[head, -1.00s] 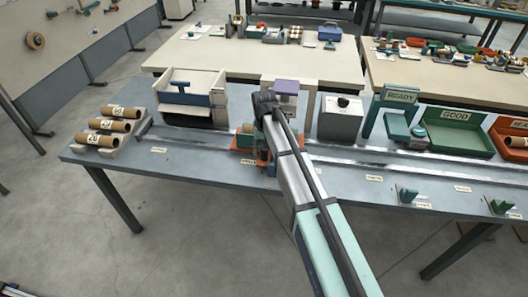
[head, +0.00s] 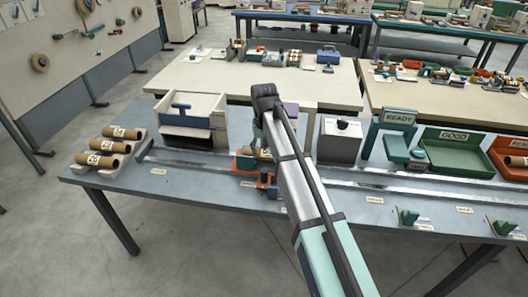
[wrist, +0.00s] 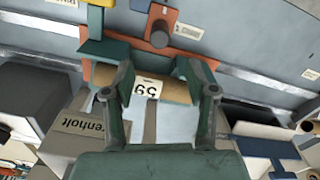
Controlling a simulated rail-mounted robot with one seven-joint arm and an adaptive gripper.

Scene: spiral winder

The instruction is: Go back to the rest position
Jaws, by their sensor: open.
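A cardboard tube with a white number label (wrist: 176,91) lies across the orange and teal carriage (wrist: 112,24) in the wrist view. In the head view the tube (head: 265,154) and carriage (head: 243,163) sit on the bench rail, partly hidden by my arm. My gripper (wrist: 157,80) is open, one finger towards each end of the tube. It looks apart from the tube, above it. In the head view my gripper is mostly hidden behind my arm.
Tubes rest on a rack (head: 83,160) at the bench's left end. A white box with a blue handle (head: 192,118), a grey box (head: 340,139), a READY sign (head: 399,117) and a green GOOD tray (head: 455,160) stand along the back. The bench front is mostly clear.

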